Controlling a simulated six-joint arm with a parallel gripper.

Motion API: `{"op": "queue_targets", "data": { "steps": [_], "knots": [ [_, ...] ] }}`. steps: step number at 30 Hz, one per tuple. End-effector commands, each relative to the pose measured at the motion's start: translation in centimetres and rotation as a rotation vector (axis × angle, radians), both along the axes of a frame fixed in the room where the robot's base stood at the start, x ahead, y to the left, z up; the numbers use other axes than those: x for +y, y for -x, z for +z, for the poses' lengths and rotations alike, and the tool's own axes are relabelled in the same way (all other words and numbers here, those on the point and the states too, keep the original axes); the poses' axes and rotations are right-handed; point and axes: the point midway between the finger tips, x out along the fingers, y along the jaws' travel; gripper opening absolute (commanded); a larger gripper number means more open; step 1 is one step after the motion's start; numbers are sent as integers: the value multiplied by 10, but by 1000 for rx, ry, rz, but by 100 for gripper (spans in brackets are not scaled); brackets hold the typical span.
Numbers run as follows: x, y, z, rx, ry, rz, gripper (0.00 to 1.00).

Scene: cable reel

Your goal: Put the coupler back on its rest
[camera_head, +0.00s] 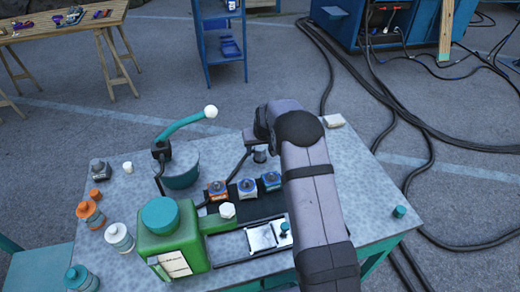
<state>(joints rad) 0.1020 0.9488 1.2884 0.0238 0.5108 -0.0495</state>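My grey-purple arm reaches up from the lower right over the table (355,190) and bends at a dark joint near the table's far edge. My gripper (257,148) is at the arm's far end, mostly hidden by my own wrist; its fingers cannot be made out. A small dark round piece (260,156) shows just below the wrist; I cannot tell whether it is the coupler or whether it is held. A thin dark line runs from there down left toward the green machine (172,238). I cannot identify the coupler's rest with certainty.
A teal drum (180,170) with a curved teal handle (185,123) stands at the back left. Orange and blue blocks (246,189) sit mid-table. Several small bottles and jars (119,237) line the left edge. A small teal cylinder (400,211) is at the right.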

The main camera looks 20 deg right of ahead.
Motion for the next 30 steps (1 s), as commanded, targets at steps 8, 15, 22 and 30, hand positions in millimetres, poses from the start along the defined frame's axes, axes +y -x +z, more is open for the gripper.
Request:
{"op": "queue_targets", "data": {
  "steps": [8, 15, 22, 30],
  "knots": [
    [0, 0, 0, 1, 0, 0, 54],
    [0, 4, 10, -1, 0, 0, 54],
    [1, 14, 34, -3, 0, 0, 54],
    [2, 25, 60, -1, 0, 0, 54]
  ]
}}
